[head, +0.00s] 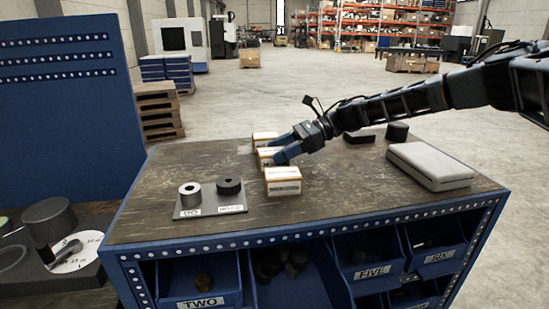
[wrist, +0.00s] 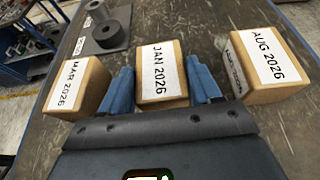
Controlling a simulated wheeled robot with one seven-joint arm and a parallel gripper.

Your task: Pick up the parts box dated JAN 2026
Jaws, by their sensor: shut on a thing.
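The box labelled JAN 2026 (wrist: 160,72) is cardboard with a white label on top. It sits between the two blue fingers of my gripper (wrist: 158,84), which is shut on it. In the head view this is the middle of three boxes (head: 266,152), partly hidden by my gripper (head: 277,150). It appears at table level; I cannot tell whether it touches the top. The MAR 2026 box (wrist: 76,88) is to its left in the wrist view, and the AUG 2026 box (wrist: 266,65) is to its right.
The boxes are on a worn workbench (head: 350,190). A grey plate (head: 210,206) with a silver ring and a black ring lies at the left. A pale flat case (head: 430,165) and a dark cylinder (head: 397,131) are at the right.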

